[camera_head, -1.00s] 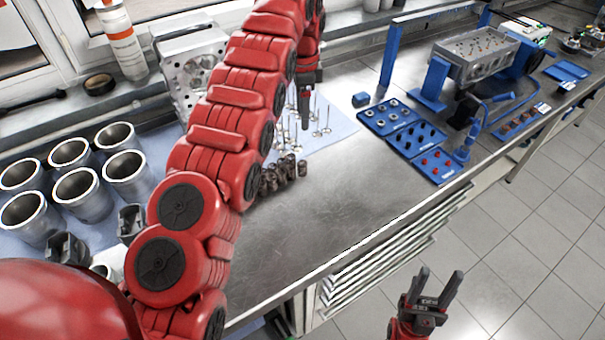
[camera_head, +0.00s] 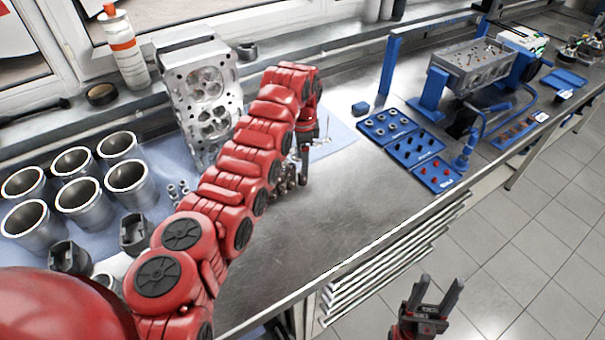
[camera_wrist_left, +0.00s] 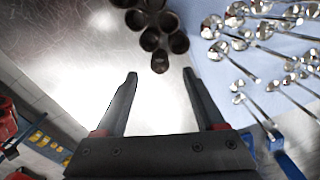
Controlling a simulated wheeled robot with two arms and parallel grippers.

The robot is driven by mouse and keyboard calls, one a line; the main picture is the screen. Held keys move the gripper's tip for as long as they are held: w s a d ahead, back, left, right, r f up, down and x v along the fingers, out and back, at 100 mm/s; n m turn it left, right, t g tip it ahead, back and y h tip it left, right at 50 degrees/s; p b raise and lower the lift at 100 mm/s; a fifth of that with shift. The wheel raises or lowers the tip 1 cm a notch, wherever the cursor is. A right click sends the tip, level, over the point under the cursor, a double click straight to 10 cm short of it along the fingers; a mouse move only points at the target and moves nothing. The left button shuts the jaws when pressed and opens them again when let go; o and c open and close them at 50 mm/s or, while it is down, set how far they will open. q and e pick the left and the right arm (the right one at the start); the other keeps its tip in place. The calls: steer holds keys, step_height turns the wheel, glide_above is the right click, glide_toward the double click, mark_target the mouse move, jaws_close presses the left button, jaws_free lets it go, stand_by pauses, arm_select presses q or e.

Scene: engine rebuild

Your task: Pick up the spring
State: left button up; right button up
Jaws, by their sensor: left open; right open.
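Several dark brown springs stand in a cluster (camera_wrist_left: 150,28) at the top of the left wrist view. In the head view, the springs (camera_head: 284,182) are mostly hidden behind my left arm. My left gripper (camera_head: 304,165) points down close beside them, near the edge of the blue mat. In the left wrist view, my left gripper (camera_wrist_left: 160,74) is open and empty, with the nearest spring (camera_wrist_left: 160,62) just beyond and between its fingertips. My right gripper (camera_head: 437,292) is open and empty over the floor in front of the bench.
Shiny valves (camera_wrist_left: 262,40) lie on the blue mat (camera_wrist_left: 290,75) right of the springs. Metal cylinder liners (camera_head: 88,200) and a cylinder head (camera_head: 204,95) stand at the left. Blue parts trays (camera_head: 413,147) lie to the right. The bench's middle (camera_head: 340,205) is clear.

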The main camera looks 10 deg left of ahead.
arm_select(q)
step_height(320, 180, down, 5)
steer(key=p, duration=0.2)
steer(key=shift+p, duration=0.4)
steer(key=shift+f, duration=0.3)
jaws_close()
